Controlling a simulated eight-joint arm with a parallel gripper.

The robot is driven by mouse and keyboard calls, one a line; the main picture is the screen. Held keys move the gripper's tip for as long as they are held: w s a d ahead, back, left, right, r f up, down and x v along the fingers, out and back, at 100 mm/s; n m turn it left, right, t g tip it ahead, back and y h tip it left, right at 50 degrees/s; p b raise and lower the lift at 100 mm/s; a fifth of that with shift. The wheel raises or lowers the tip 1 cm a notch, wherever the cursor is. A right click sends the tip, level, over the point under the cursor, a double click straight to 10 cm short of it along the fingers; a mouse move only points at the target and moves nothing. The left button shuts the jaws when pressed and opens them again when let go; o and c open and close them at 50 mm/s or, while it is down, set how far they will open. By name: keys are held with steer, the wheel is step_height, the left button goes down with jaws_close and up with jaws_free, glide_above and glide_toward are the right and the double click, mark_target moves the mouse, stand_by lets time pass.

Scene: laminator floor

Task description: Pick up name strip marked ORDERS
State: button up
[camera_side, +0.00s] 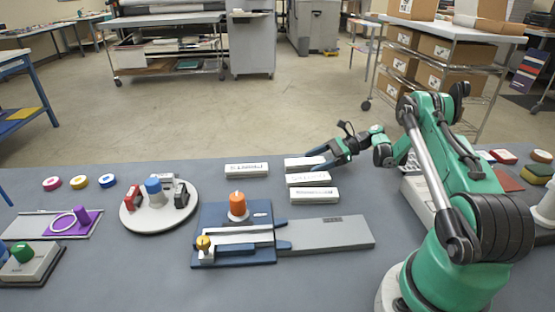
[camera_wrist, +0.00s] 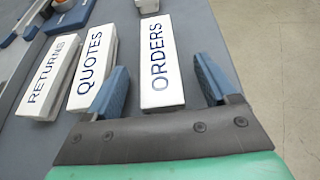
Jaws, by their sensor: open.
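The name strip marked ORDERS (camera_wrist: 162,62) is a white bar with dark blue letters, seen in the wrist view between the two blue fingers of my gripper (camera_wrist: 160,78). The fingers are open, one to each side of its near end, with a gap showing on both sides. In the side view my gripper (camera_side: 322,157) is over the right end of the farthest strip (camera_side: 300,162) of a column, which appears to be ORDERS. Its exact height above the table cannot be told. Strips marked QUOTES (camera_wrist: 93,68) and RETURNS (camera_wrist: 48,78) lie to the left in the wrist view.
Another white strip (camera_side: 247,170) lies left of the column. A blue fixture (camera_side: 235,256) with an orange knob and a grey plate (camera_side: 325,234) stand nearer. A round turntable (camera_side: 146,218) holds stamps at left. The far table edge is close behind the strips.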

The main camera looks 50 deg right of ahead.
jaws_close()
stand_by(0.4)
